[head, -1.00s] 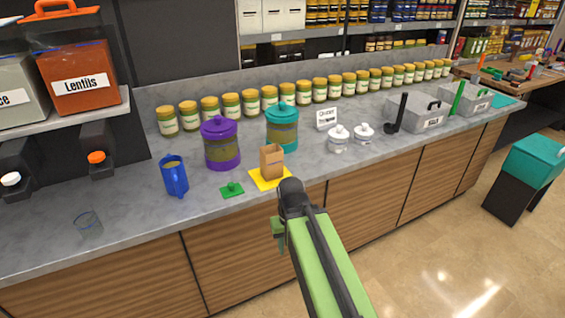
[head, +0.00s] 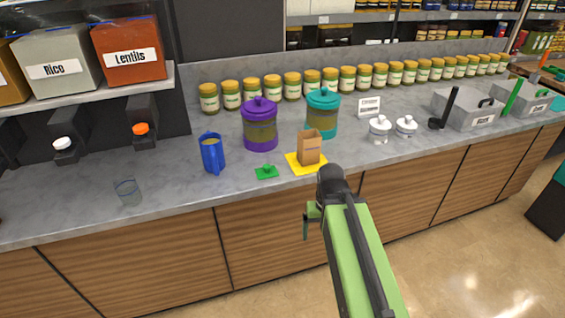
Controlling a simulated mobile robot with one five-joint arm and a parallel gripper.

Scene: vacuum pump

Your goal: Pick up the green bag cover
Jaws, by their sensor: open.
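The green bag cover (head: 266,172) is a small flat green square with a raised knob. It lies on the grey counter near the front edge, left of a yellow mat. My gripper (head: 306,224) is at the end of my green arm, in front of the counter and to the right of the cover. It is open and apart from the cover. Its fingers show only in part beside the dark wrist.
A brown paper bag (head: 309,148) stands on the yellow mat (head: 294,164). Purple (head: 260,125) and teal (head: 322,115) canisters stand behind.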

